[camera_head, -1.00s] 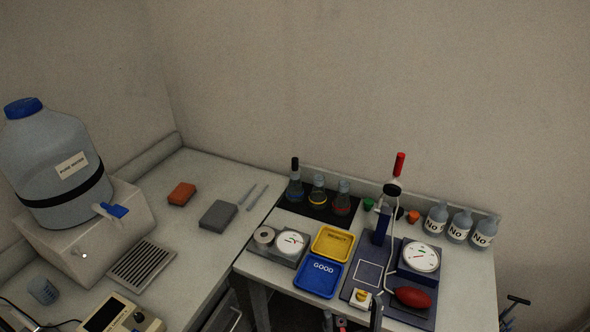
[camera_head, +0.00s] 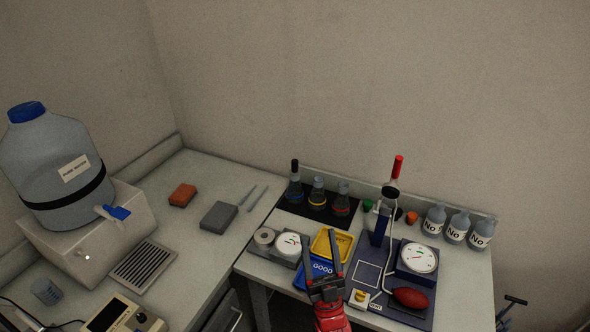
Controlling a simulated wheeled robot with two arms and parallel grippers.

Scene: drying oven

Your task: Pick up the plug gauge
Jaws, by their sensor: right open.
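I cannot tell for sure which item is the plug gauge. The likeliest is the upright piece with a red top (camera_head: 398,167), with a pale section and a black collar below it, above a dark blue post at the back of the right-hand bench. My right gripper (camera_head: 320,236) comes in from the bottom, black fingers apart, nothing seen between them. It is over the trays, left of and in front of that upright piece, and hides part of the blue GOOD tray (camera_head: 314,283) and yellow tray (camera_head: 345,239). My left gripper is out of view.
A dial gauge (camera_head: 418,258) and red bulb (camera_head: 409,297) lie right of my gripper. A smaller dial (camera_head: 288,243) is left of the trays. Flasks (camera_head: 317,197) and labelled bottles (camera_head: 457,227) line the back. The left bench holds a large water jug (camera_head: 50,165).

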